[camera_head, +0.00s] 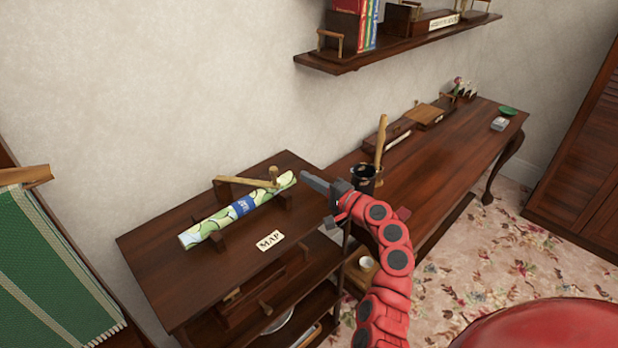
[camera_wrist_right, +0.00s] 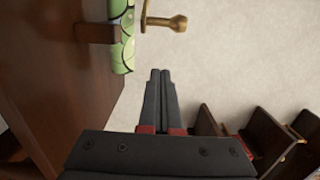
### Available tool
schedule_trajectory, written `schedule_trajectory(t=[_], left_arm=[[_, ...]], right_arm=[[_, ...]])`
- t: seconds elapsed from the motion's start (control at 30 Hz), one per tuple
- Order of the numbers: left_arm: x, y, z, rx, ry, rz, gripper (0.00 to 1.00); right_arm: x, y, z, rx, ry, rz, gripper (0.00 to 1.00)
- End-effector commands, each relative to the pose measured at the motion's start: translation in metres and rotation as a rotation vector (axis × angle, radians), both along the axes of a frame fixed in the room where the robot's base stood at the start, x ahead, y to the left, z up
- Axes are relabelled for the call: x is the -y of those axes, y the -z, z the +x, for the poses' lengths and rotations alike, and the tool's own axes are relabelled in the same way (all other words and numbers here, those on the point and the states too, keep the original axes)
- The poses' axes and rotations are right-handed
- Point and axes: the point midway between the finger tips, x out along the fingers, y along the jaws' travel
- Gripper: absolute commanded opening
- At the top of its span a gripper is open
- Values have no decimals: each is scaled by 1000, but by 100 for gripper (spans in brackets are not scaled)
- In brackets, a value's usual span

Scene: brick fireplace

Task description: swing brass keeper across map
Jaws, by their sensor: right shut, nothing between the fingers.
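The rolled map (camera_head: 238,210), green and white with a blue band, lies in a wooden cradle on the dark cabinet top. The brass keeper (camera_head: 246,183) is a bar with a knob (camera_head: 274,173) at its right end; it lies along the map's back side. In the right wrist view the keeper's knob (camera_wrist_right: 178,23) shows at the top, beside the map's green end (camera_wrist_right: 121,45). My right gripper (camera_head: 304,176) is shut and empty, just right of the map's right end and apart from the knob. My left gripper is not in view.
A MAP label (camera_head: 270,240) lies in front of the cradle. A dark cup (camera_head: 363,178) with a wooden stick stands right of my gripper on the long desk (camera_head: 450,148). A shelf (camera_head: 400,45) hangs above. A green panel (camera_head: 50,262) stands at left.

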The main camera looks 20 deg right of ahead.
Motion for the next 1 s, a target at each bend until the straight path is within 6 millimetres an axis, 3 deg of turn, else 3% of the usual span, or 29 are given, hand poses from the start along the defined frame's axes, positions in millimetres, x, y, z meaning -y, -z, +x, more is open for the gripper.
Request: schedule_trajectory(t=[0.2,0.47,0.7,1.0], left_arm=[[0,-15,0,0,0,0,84],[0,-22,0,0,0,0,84],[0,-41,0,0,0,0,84],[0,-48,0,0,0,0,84]], right_arm=[[-17,-3,34,-2,-5,-2,0],[-28,-2,59,-2,-1,-2,0],[-45,-3,40,-1,1,-1,0],[-55,0,31,0,2,-4,0]])
